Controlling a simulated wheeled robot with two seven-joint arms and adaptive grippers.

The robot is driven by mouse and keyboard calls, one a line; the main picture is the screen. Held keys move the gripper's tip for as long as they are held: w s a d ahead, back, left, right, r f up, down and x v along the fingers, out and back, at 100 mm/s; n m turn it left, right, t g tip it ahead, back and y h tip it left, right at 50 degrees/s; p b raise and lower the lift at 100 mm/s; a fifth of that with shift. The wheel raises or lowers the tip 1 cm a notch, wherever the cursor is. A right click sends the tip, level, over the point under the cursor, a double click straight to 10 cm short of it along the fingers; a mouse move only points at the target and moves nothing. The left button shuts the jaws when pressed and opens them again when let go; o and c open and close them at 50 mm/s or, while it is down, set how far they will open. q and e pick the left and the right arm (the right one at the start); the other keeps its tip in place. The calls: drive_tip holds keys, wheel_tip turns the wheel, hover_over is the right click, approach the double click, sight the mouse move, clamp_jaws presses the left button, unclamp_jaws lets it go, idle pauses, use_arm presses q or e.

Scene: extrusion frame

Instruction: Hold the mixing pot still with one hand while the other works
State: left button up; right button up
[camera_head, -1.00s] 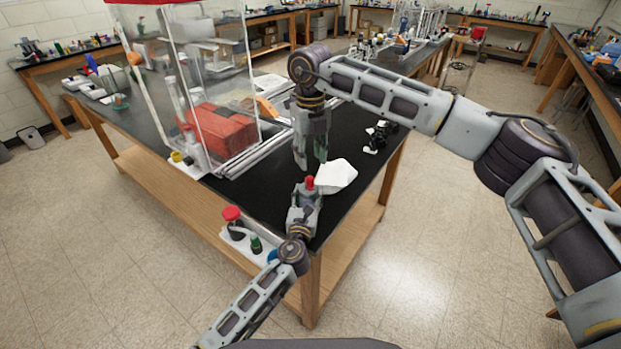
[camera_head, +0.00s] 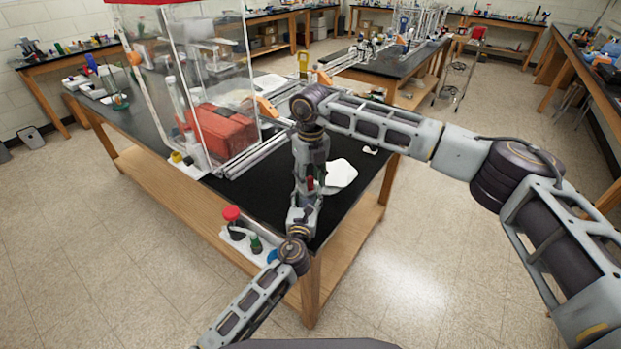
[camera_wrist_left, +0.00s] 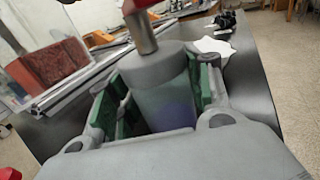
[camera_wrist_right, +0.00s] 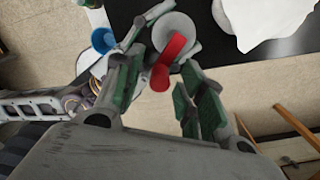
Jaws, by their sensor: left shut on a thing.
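The mixing pot (camera_wrist_left: 165,95) is a grey cylinder standing between the green pads of my left gripper (camera_wrist_left: 158,105), which is shut on it. A metal stem (camera_wrist_left: 141,32) with a red top rises at the pot in the left wrist view. In the head view my left gripper (camera_head: 303,215) is low at the bench's near corner. My right gripper (camera_head: 310,182) points down just above it and mostly hides the pot. In the right wrist view the red handle (camera_wrist_right: 172,62) and round grey pot top lie between the parted fingers of my right gripper (camera_wrist_right: 158,95).
A crumpled white cloth (camera_head: 341,174) lies right of the grippers on the black bench. A holder with a red-capped bottle (camera_head: 232,214) and a green-capped bottle (camera_head: 256,244) sits at the near edge. A clear case with a red box (camera_head: 218,132) stands behind left.

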clamp_jaws()
drive_tip(key=shift+d+n, duration=0.1)
drive_tip(key=shift+n, duration=0.2)
drive_tip(key=shift+w+d+n, duration=0.4)
drive_tip(key=shift+w+n, duration=0.1)
drive_tip(key=shift+n, duration=1.65)
drive_tip(key=shift+w+d+n, duration=0.45)
drive_tip(key=shift+w+n, duration=0.05)
drive_tip(key=shift+n, duration=1.7)
drive_tip(key=shift+w+d+n, duration=0.4)
drive_tip(key=shift+w+n, duration=0.1)
drive_tip(key=shift+n, duration=1.65)
